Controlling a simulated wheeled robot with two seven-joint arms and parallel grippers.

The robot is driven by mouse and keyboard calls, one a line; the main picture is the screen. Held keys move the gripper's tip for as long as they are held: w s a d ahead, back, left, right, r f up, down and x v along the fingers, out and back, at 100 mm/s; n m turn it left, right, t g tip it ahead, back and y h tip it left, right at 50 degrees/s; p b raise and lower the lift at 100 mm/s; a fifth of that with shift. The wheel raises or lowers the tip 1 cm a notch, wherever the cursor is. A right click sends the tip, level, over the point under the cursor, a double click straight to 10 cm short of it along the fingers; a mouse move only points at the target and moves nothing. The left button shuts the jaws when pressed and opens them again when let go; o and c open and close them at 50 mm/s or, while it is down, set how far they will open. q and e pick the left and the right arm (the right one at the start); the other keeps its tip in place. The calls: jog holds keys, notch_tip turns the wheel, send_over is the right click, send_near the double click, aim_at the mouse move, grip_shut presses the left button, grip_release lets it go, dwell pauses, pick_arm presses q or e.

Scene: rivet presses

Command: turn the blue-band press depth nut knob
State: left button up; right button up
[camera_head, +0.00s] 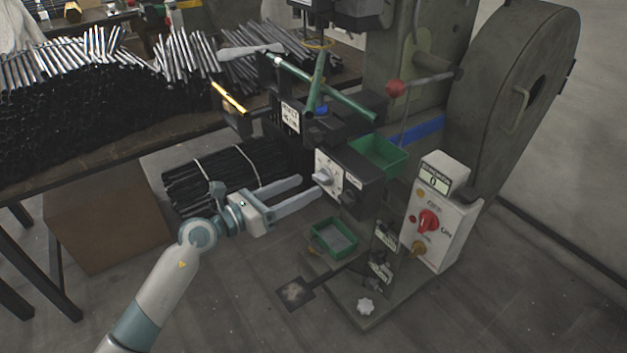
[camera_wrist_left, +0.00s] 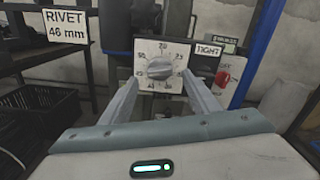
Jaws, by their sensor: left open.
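The press with the blue band (camera_head: 425,131) stands right of centre in the head view. Its depth nut knob (camera_head: 323,177) is a grey pointer knob on a white dial plate. In the left wrist view the knob (camera_wrist_left: 159,69) faces me, ringed by scale numbers. My left gripper (camera_head: 309,185) is open and empty, its fingers pointing at the dial plate. In the left wrist view my two fingers (camera_wrist_left: 161,84) flank the lower part of the dial, with the knob between them in the picture. I cannot tell whether they touch the plate. My right gripper is not in view.
A dark box with a TIGHT label (camera_wrist_left: 208,49) adjoins the dial. A control box with a red switch (camera_head: 429,220) stands to the right. Green trays (camera_head: 378,155) sit above and below the dial. Bundled black rods (camera_head: 215,178) lie behind my left gripper.

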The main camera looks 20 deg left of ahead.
aim_at(317, 180)
pick_arm(q)
jog(key=shift+x, duration=2.1)
jog(key=c, duration=1.1)
